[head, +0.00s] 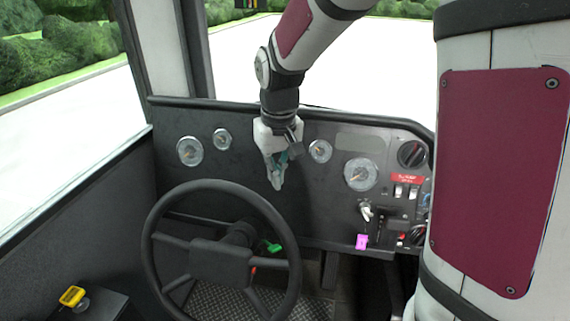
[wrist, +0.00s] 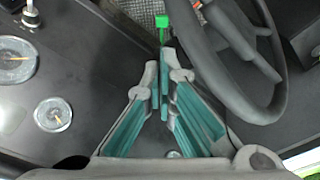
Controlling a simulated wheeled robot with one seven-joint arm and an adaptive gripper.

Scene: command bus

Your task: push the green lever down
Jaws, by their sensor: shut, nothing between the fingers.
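The green lever (head: 273,247) shows behind the right part of the steering wheel (head: 289,238) in the head view, on the column. My gripper (head: 277,186) is shut and empty, pointing down in front of the dashboard, above the lever in the head view. In the wrist view my gripper (wrist: 164,54) has its fingertips together, close to the stalk's lower end in the picture; whether they touch it I cannot tell.
The steering wheel rim also passes right of my fingers in the wrist view (wrist: 225,80). The dashboard (head: 215,178) with dials stands behind. A key with a pink tag (head: 361,241) hangs at right. A yellow lever (head: 72,296) is at lower left.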

